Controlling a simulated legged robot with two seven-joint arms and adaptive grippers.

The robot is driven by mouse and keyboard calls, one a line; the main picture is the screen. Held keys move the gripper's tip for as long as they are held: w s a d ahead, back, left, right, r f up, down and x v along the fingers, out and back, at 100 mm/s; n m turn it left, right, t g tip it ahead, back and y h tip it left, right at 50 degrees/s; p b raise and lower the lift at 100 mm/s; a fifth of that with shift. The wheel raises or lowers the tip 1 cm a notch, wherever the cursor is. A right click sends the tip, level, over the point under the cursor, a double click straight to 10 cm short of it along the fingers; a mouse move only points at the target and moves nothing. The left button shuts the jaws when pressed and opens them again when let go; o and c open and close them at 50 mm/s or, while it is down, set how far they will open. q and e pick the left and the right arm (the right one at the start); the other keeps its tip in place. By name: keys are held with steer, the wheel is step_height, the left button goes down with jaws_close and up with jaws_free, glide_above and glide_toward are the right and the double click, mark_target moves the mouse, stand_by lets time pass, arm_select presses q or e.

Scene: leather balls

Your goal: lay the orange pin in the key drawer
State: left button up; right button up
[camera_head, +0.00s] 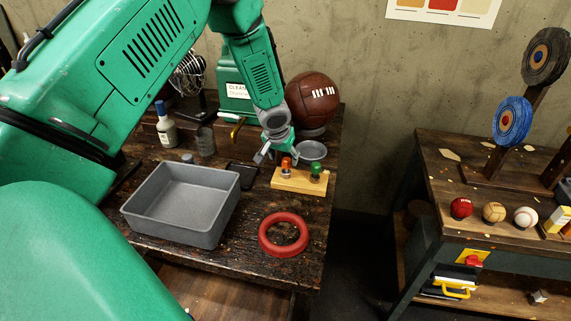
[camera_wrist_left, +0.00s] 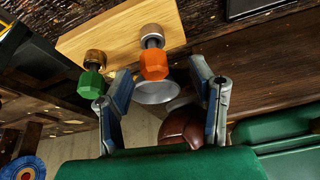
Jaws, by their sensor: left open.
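The orange pin (camera_head: 286,164) stands upright in a light wooden block (camera_head: 291,183), beside a green pin (camera_head: 316,169). The wrist view shows the orange knob (camera_wrist_left: 153,64) between the fingers, with the green knob (camera_wrist_left: 91,84) outside them to the left. My left gripper (camera_head: 271,153) is open and empty, pointing down at the orange pin; contact cannot be told. A wooden surface (camera_head: 215,293) below the front edge of the bench looks like an open drawer, with no label visible. My right gripper is not in view.
A grey bin (camera_head: 184,236) and a red ring (camera_head: 284,252) sit on the bench near its front edge. A small grey dish (camera_head: 312,150) and a brown ball (camera_head: 312,98) are behind the block. A dark gap separates the right-hand bench (camera_head: 440,180).

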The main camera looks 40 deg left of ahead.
mark_target(286, 160)
arm_select(q)
steer(key=f, duration=0.1)
steer(key=w+f, duration=0.1)
steer(key=f, duration=0.1)
steer(key=shift+w+d+f, duration=0.1)
steer(key=shift+w+d, duration=0.1)
steer(key=shift+w, duration=0.1)
steer(key=shift+s+a, duration=0.1)
steer(key=c, duration=1.1)
steer(key=shift+a, duration=0.15)
jaws_close()
